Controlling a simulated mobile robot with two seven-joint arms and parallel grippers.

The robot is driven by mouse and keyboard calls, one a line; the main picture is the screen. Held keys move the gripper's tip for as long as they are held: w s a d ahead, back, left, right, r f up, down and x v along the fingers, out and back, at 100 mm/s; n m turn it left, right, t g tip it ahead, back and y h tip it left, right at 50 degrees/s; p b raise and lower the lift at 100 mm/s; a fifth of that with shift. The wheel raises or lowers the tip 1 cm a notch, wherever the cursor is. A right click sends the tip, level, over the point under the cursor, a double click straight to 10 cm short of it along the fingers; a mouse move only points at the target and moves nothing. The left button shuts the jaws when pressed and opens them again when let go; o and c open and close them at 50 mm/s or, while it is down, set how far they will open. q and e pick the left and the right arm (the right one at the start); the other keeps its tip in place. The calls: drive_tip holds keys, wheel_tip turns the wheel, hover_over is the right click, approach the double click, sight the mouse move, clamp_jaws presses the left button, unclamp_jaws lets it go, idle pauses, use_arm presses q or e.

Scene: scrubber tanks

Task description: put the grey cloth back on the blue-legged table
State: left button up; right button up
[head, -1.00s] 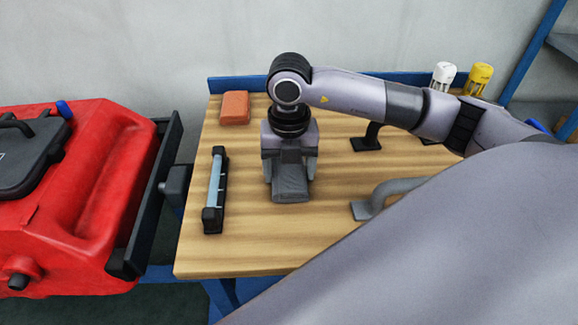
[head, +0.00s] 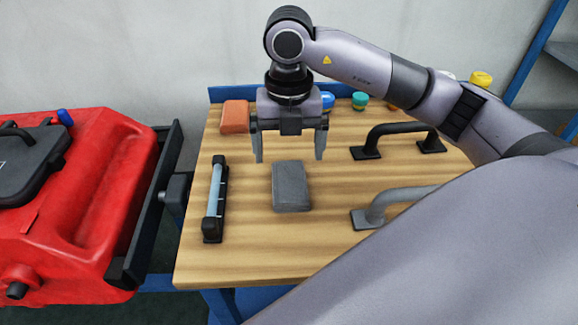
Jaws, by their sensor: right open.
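The grey cloth (head: 291,187), a folded rectangular pad, lies flat on the wooden top of the blue-legged table (head: 262,255), near the middle of its left half. My right gripper (head: 289,158) is above and just behind the cloth, fingers pointing down and spread apart, with nothing between them. It appears clear of the cloth. My left gripper is not in view.
An orange sponge (head: 234,117) and a clear tube in a black holder (head: 215,200) are on the table's left side. Black (head: 400,132) and grey (head: 385,205) handles stand to the right. Several coloured caps are at the back. A red tank (head: 90,190) stands left.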

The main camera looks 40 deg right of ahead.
wheel_tip(320, 180, up, 4)
drive_tip(key=shift+r, duration=0.1)
idle(0.7)
